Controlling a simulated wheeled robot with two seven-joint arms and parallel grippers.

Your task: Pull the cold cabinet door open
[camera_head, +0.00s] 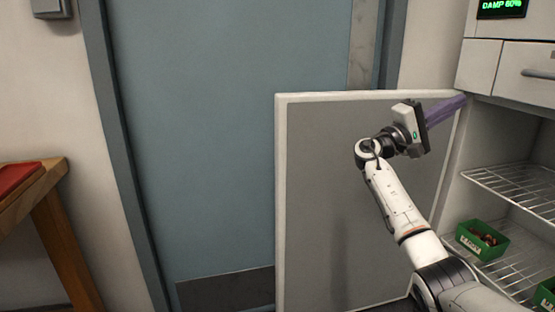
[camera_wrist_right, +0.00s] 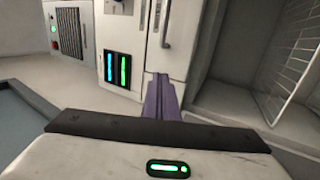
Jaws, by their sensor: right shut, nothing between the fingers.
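The cold cabinet door (camera_head: 320,180), a grey panel in a white frame, stands wide open in the head view, swung out to the left of the cabinet. The cold cabinet (camera_head: 487,128) is open at the right; its dark interior (camera_wrist_right: 237,85) also shows in the wrist view. My right gripper (camera_head: 462,100) has purple fingers, shut and empty, in front of the door's upper right part. They point right toward the cabinet's upper front edge; contact cannot be told. In the wrist view the shut fingers (camera_wrist_right: 162,82) point at the white cabinet front. My left gripper is out of view.
Wire shelves (camera_head: 510,178) and green boxes (camera_head: 470,243) are inside the cabinet, one holding brown chestnuts. A closed drawer (camera_head: 520,70) is above it. A blue door (camera_head: 200,130) stands behind. A wooden table (camera_head: 50,190) with a red item is at the left.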

